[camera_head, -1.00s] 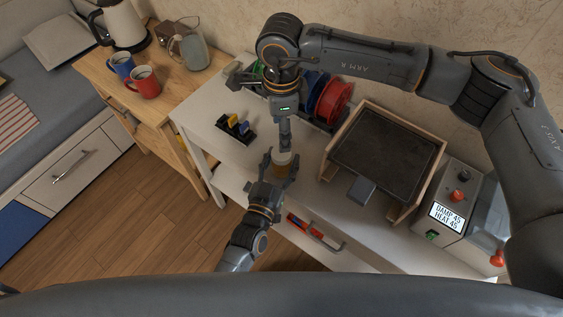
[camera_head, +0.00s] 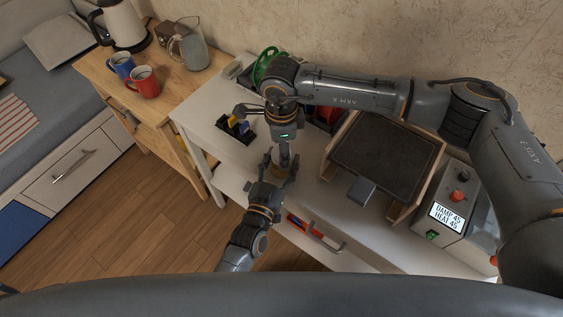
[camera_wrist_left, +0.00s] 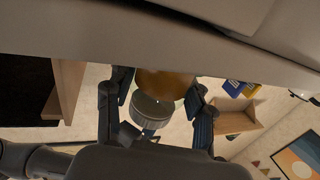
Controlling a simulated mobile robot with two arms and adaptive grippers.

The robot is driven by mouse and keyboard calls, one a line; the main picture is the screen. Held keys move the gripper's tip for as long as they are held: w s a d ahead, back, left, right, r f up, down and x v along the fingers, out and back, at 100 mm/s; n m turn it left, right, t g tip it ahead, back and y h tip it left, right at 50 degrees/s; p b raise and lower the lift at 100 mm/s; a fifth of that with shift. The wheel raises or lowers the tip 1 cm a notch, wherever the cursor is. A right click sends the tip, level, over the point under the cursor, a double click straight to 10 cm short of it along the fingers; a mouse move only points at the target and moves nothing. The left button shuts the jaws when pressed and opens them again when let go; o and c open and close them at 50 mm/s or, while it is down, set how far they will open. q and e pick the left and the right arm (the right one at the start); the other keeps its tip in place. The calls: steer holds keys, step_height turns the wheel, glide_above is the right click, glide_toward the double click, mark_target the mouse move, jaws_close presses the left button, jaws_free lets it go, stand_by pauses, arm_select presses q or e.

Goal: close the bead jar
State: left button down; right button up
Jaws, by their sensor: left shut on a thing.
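The amber bead jar (camera_head: 279,173) is between the fingers of my left gripper (camera_head: 281,166), which is shut on it at the front edge of the white table. The jar (camera_wrist_left: 166,84) also shows between the fingers in the left wrist view. A round grey lid (camera_wrist_left: 152,110) is at the jar's end there; I cannot tell whether it is seated. My right gripper (camera_head: 284,158) points down from above at the jar's top. Its fingertips are mostly hidden, so its grip on the lid is unclear.
An open-fronted wooden box with a dark plate (camera_head: 385,150) stands right of the jar. A grey control box (camera_head: 452,205) is farther right. A black holder with coloured pieces (camera_head: 236,128) and a green spool (camera_head: 266,64) are left and behind.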

steer(key=c, duration=1.2)
steer(key=o, duration=1.3)
steer(key=shift+o, duration=0.2)
step_height(320, 180, up, 12)
